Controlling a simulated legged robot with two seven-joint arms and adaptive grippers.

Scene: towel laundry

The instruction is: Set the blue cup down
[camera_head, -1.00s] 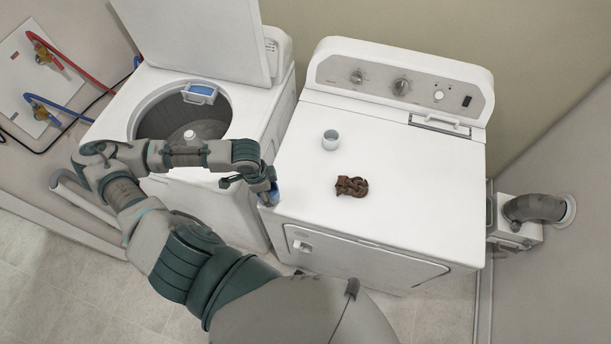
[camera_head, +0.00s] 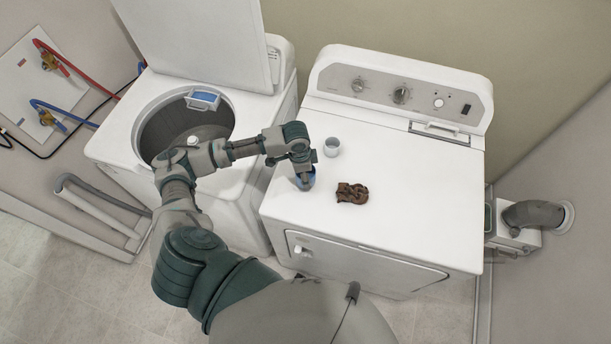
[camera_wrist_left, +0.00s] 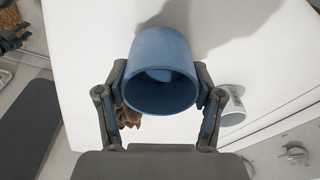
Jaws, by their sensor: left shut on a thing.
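The blue cup (camera_head: 305,180) is in my left gripper (camera_head: 302,170), over the left part of the dryer top in the head view. In the left wrist view the blue cup (camera_wrist_left: 160,75) sits between the two fingers of my left gripper (camera_wrist_left: 161,85), which are closed on its sides. Its open rim faces the camera. A shadow lies on the white surface beside it; I cannot tell whether the cup touches the dryer top.
A white-grey cup (camera_head: 331,147) stands on the dryer (camera_head: 420,190), right of my gripper. A crumpled brown cloth (camera_head: 352,193) lies to the right of the blue cup. The open washer (camera_head: 125,150) is on the left. The dryer top's right half is clear.

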